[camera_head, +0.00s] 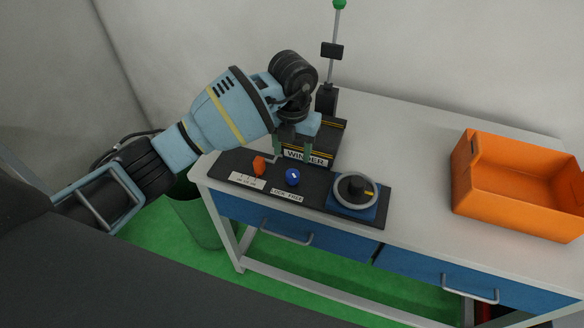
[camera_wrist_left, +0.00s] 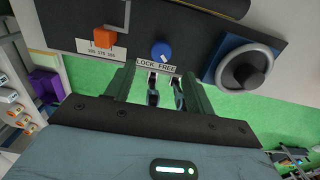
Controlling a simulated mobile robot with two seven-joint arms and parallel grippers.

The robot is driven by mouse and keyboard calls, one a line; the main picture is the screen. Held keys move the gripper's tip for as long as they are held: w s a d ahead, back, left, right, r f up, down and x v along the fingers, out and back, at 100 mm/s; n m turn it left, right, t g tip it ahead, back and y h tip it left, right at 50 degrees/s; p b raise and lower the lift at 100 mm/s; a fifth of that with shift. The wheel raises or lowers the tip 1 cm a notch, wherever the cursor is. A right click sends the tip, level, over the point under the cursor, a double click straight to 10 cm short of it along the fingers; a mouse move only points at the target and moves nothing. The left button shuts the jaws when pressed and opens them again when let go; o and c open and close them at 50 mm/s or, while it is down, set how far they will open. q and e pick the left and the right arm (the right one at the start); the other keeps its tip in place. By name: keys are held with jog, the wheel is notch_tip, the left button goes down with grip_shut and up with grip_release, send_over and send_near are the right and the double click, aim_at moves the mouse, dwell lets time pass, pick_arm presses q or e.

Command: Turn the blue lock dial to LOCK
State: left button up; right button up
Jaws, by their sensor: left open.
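The blue lock dial (camera_head: 292,177) is a small round knob on the black control panel. A "LOCK FREE" label (camera_head: 287,196) lies along the panel edge in front of it. The dial also shows in the left wrist view (camera_wrist_left: 161,52), beyond the fingertips, with a small white mark; I cannot tell for sure which word it points to. My left gripper (camera_head: 295,146) is open and empty, above and behind the dial in the head view. In the left wrist view its two fingers (camera_wrist_left: 160,85) stand apart, not touching the dial. My right gripper is not in view.
An orange knob (camera_head: 259,166) with a number scale is left of the dial. A grey-ringed black handwheel (camera_head: 356,190) on a blue base is at the right. The "WINDER" block (camera_head: 305,159) and a pole stand behind. An orange crate (camera_head: 500,202) sits farther right; the tabletop between is clear.

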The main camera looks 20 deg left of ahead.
aim_at(292, 173)
pick_arm(q)
jog(key=shift+s+f, duration=0.1)
jog(key=shift+f, duration=0.45)
notch_tip(292, 173, down, 7)
jog(key=shift+d+r, duration=0.1)
jog(key=shift+r, duration=0.05)
jog(key=c, duration=1)
